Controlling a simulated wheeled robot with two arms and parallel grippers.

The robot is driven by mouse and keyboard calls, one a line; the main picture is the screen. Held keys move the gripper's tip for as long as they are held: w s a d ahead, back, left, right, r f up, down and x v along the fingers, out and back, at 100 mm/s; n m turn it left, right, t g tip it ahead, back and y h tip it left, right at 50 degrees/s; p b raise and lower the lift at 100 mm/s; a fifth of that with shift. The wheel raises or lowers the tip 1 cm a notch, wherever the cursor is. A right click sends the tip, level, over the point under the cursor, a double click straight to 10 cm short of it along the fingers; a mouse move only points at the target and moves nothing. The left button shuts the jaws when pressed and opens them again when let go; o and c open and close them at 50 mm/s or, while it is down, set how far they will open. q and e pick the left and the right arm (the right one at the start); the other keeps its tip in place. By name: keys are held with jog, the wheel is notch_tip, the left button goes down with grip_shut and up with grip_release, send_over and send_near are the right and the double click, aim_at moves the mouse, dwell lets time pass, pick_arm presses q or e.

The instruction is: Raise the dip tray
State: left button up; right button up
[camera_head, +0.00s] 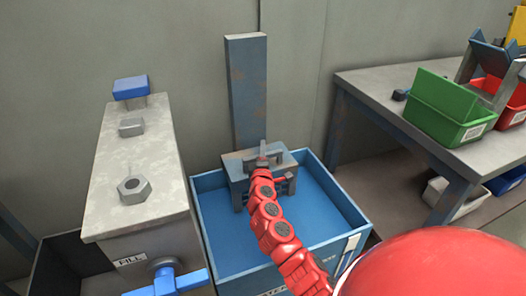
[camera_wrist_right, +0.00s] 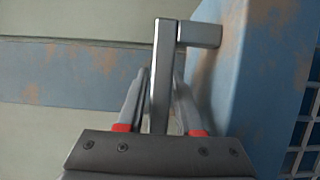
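The dip tray (camera_head: 250,171) is a worn blue-grey metal piece at the foot of a tall upright post. It sits above or in the open blue tank; how high its bottom stands is hidden. My right gripper (camera_head: 262,164) comes in from the front and is at the tray's handle. In the right wrist view, the grey handle (camera_wrist_right: 166,65) stands between the fingers (camera_wrist_right: 161,85), whose tips lie close against both its sides; the grip looks shut on it. The tray's blue rusty face (camera_wrist_right: 250,70) shows beside the handle. My left gripper is out of view.
The rusty post (camera_head: 246,90) rises behind the tank (camera_head: 208,225). A table (camera_head: 375,95) with green (camera_head: 445,105) and red bins stands right.

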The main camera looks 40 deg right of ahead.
grip_shut()
jog(key=shift+f, duration=0.1)
dwell(1.0)
